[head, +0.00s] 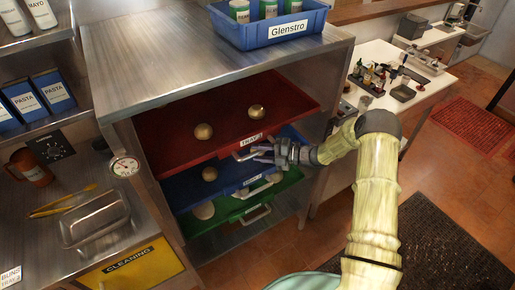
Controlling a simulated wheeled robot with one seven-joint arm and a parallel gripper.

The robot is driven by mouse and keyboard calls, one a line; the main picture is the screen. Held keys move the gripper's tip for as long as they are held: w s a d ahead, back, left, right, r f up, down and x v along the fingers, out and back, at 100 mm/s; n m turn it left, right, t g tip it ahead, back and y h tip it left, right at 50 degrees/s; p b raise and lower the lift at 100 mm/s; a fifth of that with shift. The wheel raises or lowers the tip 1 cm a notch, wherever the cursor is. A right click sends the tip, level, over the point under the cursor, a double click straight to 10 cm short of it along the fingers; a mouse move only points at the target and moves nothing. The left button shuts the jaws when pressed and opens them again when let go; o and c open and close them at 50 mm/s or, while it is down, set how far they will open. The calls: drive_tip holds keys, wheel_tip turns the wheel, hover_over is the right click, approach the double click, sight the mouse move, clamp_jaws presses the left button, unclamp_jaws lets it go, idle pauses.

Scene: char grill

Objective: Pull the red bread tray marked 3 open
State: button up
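The red bread tray (180,146) is the top tray in the metal cabinet and stands partly out, with two round buns on it. Its front label (251,139) seems to read TRAY 3. Its pale handle (243,155) shows below the label, partly covered by my fingers. My gripper (262,154) reaches in from the right, at the front of the red tray beside the handle. Its fingers look apart, with nothing clearly between them. I cannot tell whether they touch the handle.
A blue tray (188,186) and a green tray (222,210) lie below, also partly out. A blue crate marked Glenstro (287,30) stands on the cabinet top (160,70).

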drive_tip(key=shift+w+a, duration=0.1)
drive_tip(key=shift+a, duration=0.5)
drive_tip(key=shift+c, duration=0.2)
clamp_jaws()
drive_tip(key=shift+d+f, duration=0.1)
